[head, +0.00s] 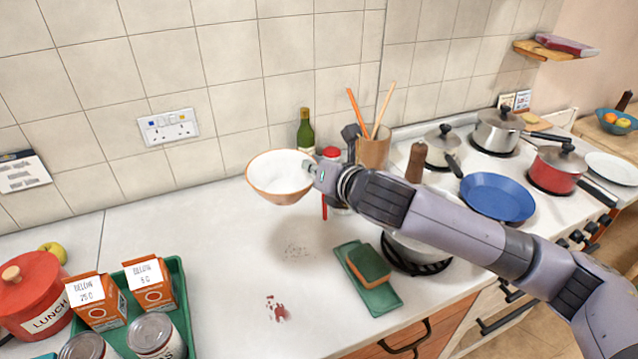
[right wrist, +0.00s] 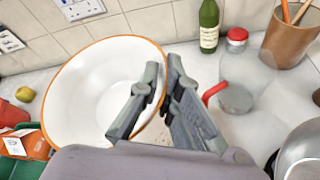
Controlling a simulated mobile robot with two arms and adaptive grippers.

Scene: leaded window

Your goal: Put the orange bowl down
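The orange bowl (head: 276,178) is white inside, with an orange rim and outside. In the head view it hangs in the air above the white counter, with a shadow on the counter below and to its right. My right gripper (head: 314,172) is at the bowl's right edge. In the right wrist view its two fingers (right wrist: 163,80) are closed on the rim of the bowl (right wrist: 92,95), one inside and one outside. The bowl looks empty and slightly tilted towards the head camera. My left gripper is not in view.
A bottle (head: 306,132), red-lidded jar (head: 331,154) and utensil pot (head: 374,150) stand behind. A green tray with sponge (head: 368,264) is in front, a loaded green tray (head: 178,275) left.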

